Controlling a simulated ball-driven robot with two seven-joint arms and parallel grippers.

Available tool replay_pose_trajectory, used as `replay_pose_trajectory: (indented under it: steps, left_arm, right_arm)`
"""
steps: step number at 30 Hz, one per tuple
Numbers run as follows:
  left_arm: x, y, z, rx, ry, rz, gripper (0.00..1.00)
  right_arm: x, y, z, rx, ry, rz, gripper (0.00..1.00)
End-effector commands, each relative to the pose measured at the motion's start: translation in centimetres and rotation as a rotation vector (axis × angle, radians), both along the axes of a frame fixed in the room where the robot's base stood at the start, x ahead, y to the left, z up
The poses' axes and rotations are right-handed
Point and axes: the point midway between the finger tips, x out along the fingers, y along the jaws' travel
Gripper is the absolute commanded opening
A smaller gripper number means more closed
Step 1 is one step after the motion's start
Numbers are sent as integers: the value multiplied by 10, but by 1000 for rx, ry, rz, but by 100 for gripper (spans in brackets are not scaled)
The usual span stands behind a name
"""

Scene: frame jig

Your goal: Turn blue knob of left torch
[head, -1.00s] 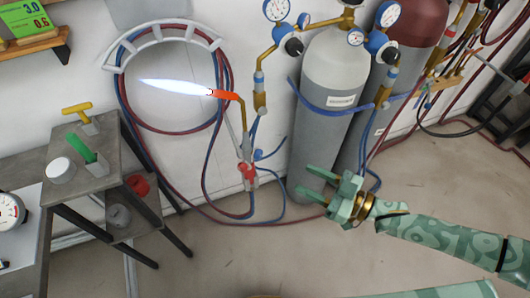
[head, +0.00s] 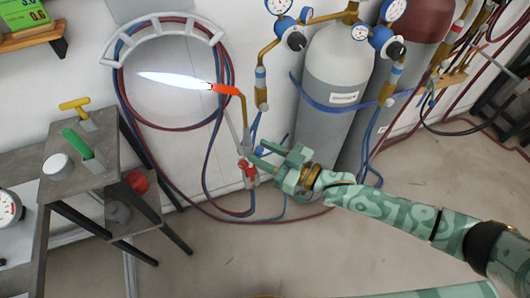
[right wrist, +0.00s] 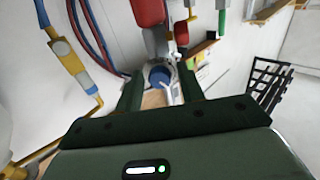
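The left torch (head: 243,120) hangs by the wall, with a long pale-blue flame at its orange tip. Its red knob (head: 246,168) shows low on its body. The blue knob (right wrist: 159,76) sits between my right gripper's fingers in the right wrist view, with gaps visible at its sides. In the head view the fingers largely cover the blue knob. My right gripper (head: 259,154) is open at the torch's right side. Its fingers (right wrist: 160,92) stand apart in the right wrist view. My left gripper is not in view.
Red and blue hoses loop over a wall rack (head: 160,28) behind the torch. A grey gas cylinder (head: 333,120) with gauges stands right of it. A small table (head: 80,185) with a green handle (head: 76,142) stands at the left. The floor in front is clear.

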Motion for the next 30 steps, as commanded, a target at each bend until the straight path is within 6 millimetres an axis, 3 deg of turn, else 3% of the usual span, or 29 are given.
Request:
replay_pose_trajectory:
  steps: [1,3,4,8,15,23,24,25,30]
  left_arm:
    - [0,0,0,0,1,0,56]
    - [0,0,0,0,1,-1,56]
    - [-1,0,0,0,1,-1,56]
    - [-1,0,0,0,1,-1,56]
    - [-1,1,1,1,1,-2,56]
    - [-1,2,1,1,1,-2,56]
    - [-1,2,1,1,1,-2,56]
    - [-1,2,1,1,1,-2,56]
    - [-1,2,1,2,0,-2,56]
  right_arm:
    - [0,0,0,0,0,0,23]
    - [0,0,0,0,0,0,4]
    - [0,0,0,0,0,0,1]
    - [0,0,0,-8,-16,0,1]
    - [0,-1,-1,-110,-209,-1,1]
    - [0,-1,-1,-114,-217,0,1]
    - [0,-1,-1,-114,-217,0,35]
    - [0,-1,-1,-114,-217,0,43]
    - [0,-1,-1,-113,-216,0,45]
